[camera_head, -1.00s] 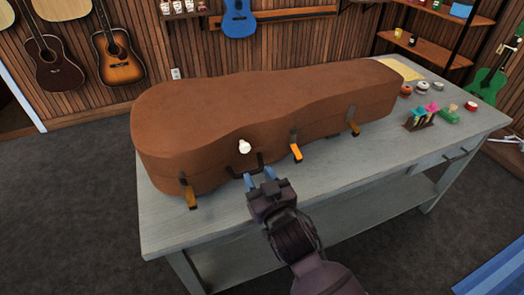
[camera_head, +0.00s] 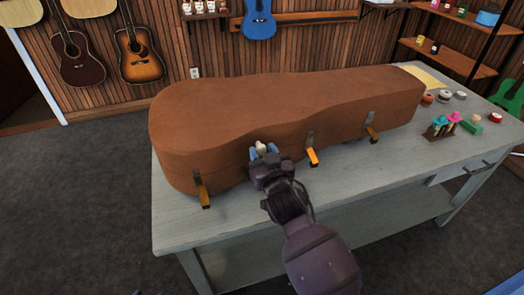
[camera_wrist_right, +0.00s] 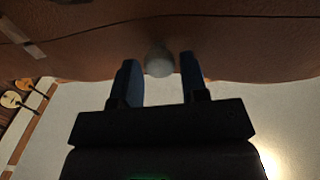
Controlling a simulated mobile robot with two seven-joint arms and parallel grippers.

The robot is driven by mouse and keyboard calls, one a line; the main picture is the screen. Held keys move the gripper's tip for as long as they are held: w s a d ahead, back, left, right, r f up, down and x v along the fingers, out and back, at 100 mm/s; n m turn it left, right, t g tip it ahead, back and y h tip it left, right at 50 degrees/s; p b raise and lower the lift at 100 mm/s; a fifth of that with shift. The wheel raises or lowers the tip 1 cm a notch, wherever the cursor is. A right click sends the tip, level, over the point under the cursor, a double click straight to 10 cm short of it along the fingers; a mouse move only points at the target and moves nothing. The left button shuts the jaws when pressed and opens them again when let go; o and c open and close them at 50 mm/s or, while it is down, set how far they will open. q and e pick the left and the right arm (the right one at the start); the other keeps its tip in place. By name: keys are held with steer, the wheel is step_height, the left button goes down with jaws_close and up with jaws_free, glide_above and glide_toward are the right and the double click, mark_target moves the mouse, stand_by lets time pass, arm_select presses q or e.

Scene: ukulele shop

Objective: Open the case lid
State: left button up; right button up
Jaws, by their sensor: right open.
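The brown instrument case (camera_head: 270,110) lies shut on the grey table. Its latches (camera_head: 312,155) hang down along the front side, their orange ends swung outward. A white knob (camera_head: 262,147) sticks out from the front of the case, partly hidden by my right gripper (camera_head: 263,151). In the right wrist view the case (camera_wrist_right: 230,45) fills the top, and the knob (camera_wrist_right: 159,60) sits between the tips of my open right gripper (camera_wrist_right: 160,72). I cannot tell whether the fingers touch it. The dark handle on the case front is hidden behind my gripper. My left gripper is not in view.
The grey table (camera_head: 370,190) has free room in front of the case. Small jars (camera_head: 444,97) and a holder with colourful pieces (camera_head: 440,128) stand at its right end. Guitars hang on the wooden wall behind.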

steer(key=shift+w+a, duration=0.1)
steer(key=shift+w, duration=0.35)
